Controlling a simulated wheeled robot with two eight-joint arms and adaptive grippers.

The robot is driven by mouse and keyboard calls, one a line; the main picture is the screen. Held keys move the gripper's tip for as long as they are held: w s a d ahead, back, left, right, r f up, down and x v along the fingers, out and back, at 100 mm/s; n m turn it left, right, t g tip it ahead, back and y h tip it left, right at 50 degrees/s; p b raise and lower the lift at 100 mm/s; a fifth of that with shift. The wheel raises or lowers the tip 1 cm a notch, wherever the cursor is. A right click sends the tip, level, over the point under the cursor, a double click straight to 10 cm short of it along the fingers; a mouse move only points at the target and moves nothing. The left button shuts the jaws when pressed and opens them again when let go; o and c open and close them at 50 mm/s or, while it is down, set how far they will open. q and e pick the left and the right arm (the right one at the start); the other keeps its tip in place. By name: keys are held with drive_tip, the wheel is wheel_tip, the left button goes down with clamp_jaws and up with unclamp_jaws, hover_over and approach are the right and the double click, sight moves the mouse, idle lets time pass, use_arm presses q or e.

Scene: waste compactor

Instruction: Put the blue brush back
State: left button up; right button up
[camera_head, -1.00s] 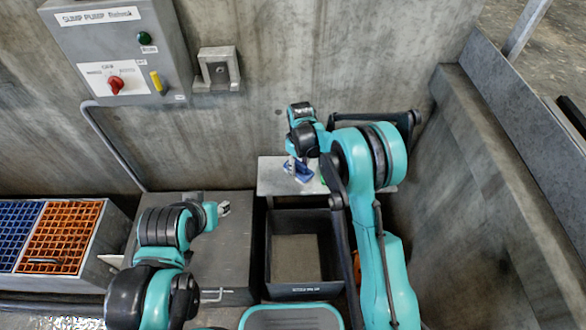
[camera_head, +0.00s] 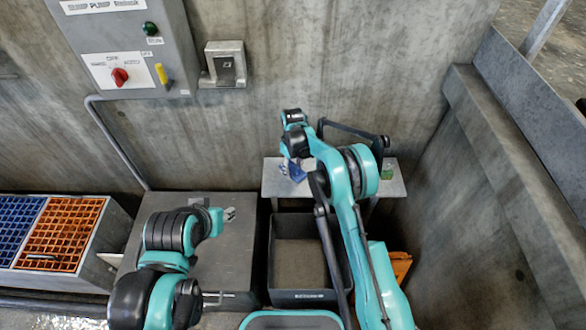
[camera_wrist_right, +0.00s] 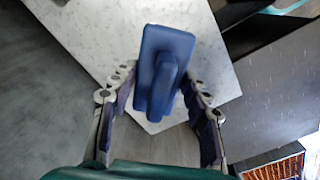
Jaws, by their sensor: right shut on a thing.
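The blue brush (camera_wrist_right: 165,75) is in the right wrist view, between the fingers of my right gripper (camera_wrist_right: 158,110), with a pale speckled shelf behind it. My right gripper is shut on it. In the head view the brush (camera_head: 291,170) shows as a small blue patch below the right wrist, over the left part of the pale shelf (camera_head: 330,183). I cannot tell whether it touches the shelf. My left gripper (camera_head: 230,214) is over the grey metal box at the left; its fingers are too small to read.
A dark open bin (camera_head: 300,297) stands below the shelf. A small green item (camera_head: 387,171) is on the shelf's right end. Blue (camera_head: 15,225) and orange (camera_head: 62,232) grates lie at the far left. A control panel (camera_head: 125,45) and concrete wall are behind; a ledge is at right.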

drive_tip(key=shift+f, duration=0.25)
drive_tip(key=o, duration=1.1)
drive_tip(key=shift+r, duration=0.1)
drive_tip(key=shift+r, duration=0.1)
drive_tip(key=shift+r, duration=0.3)
wheel_tip(320, 180, up, 12)
drive_tip(key=p, duration=0.4)
drive_tip(key=shift+f, duration=0.15)
